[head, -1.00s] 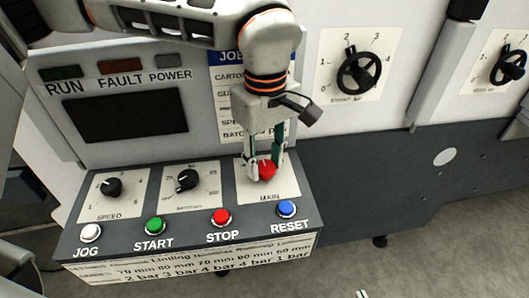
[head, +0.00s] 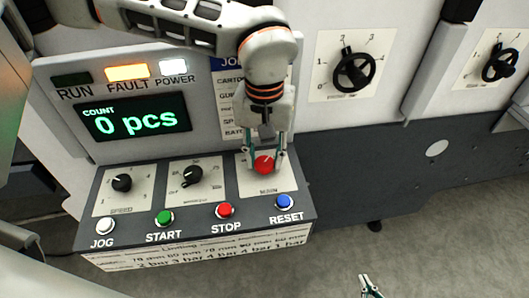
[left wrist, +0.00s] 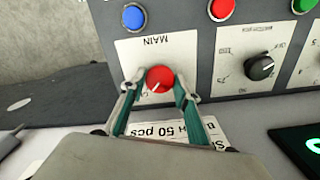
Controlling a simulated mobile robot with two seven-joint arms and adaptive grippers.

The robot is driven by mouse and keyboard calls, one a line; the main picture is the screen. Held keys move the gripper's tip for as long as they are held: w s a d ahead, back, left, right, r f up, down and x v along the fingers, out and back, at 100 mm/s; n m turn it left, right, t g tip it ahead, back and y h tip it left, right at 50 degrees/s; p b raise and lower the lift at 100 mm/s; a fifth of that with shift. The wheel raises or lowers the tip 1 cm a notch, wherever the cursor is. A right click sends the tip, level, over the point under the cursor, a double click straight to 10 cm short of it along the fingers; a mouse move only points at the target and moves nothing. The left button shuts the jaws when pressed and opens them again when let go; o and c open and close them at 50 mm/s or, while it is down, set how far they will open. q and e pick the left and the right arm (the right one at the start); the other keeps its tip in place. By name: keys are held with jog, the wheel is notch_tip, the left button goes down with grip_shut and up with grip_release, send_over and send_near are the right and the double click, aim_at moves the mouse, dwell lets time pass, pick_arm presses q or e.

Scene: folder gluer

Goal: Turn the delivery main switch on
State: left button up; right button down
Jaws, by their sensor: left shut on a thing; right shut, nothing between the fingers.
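The main switch is a red round knob (head: 264,165) on a white plate at the right of the control panel. It also shows in the left wrist view (left wrist: 160,78), with a white pointer mark and the word MAIN above it. My left gripper (head: 264,160) comes down from above and is shut on the red knob, one finger on each side. The display (head: 133,117) is lit and reads 0 pcs. The FAULT lamp (head: 127,72) glows orange and the POWER lamp (head: 174,67) glows white. My right gripper (head: 368,286) is shut and empty over the floor at the bottom.
Black speed (head: 121,183) and second (head: 192,175) knobs sit left of the main switch. White JOG, green START (head: 164,218), red STOP (head: 225,210) and blue RESET (head: 284,202) buttons line the front edge. Black handwheels (head: 354,68) are on the machine wall to the right.

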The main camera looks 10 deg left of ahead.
aim_at(265, 163)
pick_arm(q)
jog(key=shift+m, duration=0.4)
jog(key=shift+r, duration=0.1)
jog(key=o, duration=1.1)
notch_tip(265, 163, up, 12)
jog(key=shift+s, duration=0.1)
dwell(0.4)
